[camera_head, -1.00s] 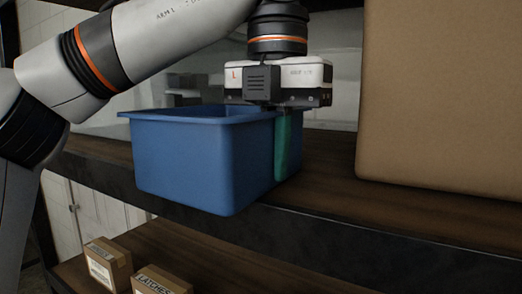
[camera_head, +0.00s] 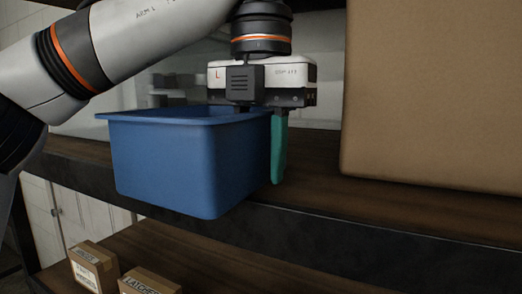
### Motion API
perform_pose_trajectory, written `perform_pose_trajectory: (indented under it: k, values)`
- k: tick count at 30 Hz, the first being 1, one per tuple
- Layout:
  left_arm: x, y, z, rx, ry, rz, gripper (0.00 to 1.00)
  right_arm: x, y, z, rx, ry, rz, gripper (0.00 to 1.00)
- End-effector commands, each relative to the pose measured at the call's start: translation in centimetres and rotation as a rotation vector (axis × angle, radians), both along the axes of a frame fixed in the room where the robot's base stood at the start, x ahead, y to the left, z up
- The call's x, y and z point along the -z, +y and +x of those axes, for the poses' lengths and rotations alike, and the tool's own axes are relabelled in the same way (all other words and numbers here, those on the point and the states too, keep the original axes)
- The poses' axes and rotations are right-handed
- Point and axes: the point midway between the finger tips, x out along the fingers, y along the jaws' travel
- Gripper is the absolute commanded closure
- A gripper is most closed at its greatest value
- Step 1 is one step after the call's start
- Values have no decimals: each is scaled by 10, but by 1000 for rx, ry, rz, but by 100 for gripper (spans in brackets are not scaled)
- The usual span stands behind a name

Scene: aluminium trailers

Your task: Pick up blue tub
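The blue tub (camera_head: 165,165) stands at the front of the upper wooden shelf, its near corner reaching over the shelf's front edge. My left gripper (camera_head: 262,125) points down at the tub's right side. One green finger (camera_head: 279,150) hangs just outside the tub's right wall. The other finger is hidden, apparently behind the tub's rim or inside it. The visible finger stands out from the middle of the gripper body, so the gripper looks open. Whether it touches the tub I cannot tell. My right gripper is not in view.
A large cardboard box (camera_head: 430,95) stands on the upper shelf (camera_head: 330,195) to the right, with a gap of bare shelf between it and my gripper. Small cardboard boxes (camera_head: 95,266) lie on the lower shelf at the bottom left.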

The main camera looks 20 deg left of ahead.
Motion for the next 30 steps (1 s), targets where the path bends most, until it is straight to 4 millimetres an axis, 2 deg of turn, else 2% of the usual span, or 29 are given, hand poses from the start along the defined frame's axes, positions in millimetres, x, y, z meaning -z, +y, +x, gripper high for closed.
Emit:
perform_pose_trajectory:
  k: [5, 16, 30]
  values:
    - [-7, 0, 0, -1, 1, 2, 71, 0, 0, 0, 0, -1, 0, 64]
    - [-51, -1, 0, -5, -6, 3, 71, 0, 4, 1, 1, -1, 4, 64]
    - [-72, -1, 1, 0, 3, 2, 71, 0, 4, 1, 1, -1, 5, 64]
